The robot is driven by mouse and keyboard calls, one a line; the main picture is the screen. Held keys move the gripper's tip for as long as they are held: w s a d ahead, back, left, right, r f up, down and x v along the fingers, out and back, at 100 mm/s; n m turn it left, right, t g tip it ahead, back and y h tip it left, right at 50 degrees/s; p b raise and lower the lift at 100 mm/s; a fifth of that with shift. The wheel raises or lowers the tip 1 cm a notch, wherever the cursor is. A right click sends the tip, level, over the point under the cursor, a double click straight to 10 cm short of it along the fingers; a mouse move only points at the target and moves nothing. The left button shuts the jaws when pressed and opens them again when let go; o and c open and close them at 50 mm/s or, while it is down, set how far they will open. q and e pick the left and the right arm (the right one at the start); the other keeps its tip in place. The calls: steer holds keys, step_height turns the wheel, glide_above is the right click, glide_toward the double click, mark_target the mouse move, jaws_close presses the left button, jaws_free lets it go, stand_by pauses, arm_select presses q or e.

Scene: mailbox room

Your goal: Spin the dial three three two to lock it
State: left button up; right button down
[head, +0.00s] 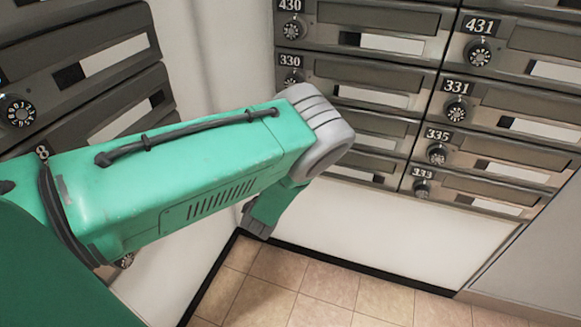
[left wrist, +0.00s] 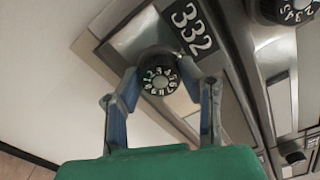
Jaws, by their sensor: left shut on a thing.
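In the left wrist view, a black round dial (left wrist: 160,79) with white numbers sits on a grey mailbox door labelled 332 (left wrist: 192,27). The picture is tilted there, with the label up and to the right of the dial. My left gripper (left wrist: 158,88) has its two blue-padded fingers on either side of the dial, shut on it. In the head view, my green left arm reaches from the left toward the mailboxes and hides the 332 door and the fingertips. My right gripper is in neither view.
In the head view, mailboxes labelled 430, 330, 431, 331, 335 (head: 437,153) and 333 (head: 422,187) fill the back wall. More mailboxes stand at the left, close to my arm. Below are a white wall strip and a clear tiled floor (head: 330,285). Another dial (left wrist: 290,10) is at the wrist view's upper right.

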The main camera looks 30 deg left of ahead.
arm_select(q)
steer(key=m, duration=0.3)
steer(key=m+b, duration=0.1)
steer(key=m, duration=0.3)
steer(key=m+b, duration=0.1)
steer(key=m, duration=0.2)
steer(key=shift+s+d+f+m, duration=0.1)
steer(key=shift+d+f+m, duration=0.15)
steer(key=shift+f+m, duration=0.1)
steer(key=shift+m, duration=0.25)
steer(key=o, duration=0.9)
steer(key=shift+o, duration=1.1)
steer(key=shift+a+r, duration=0.1)
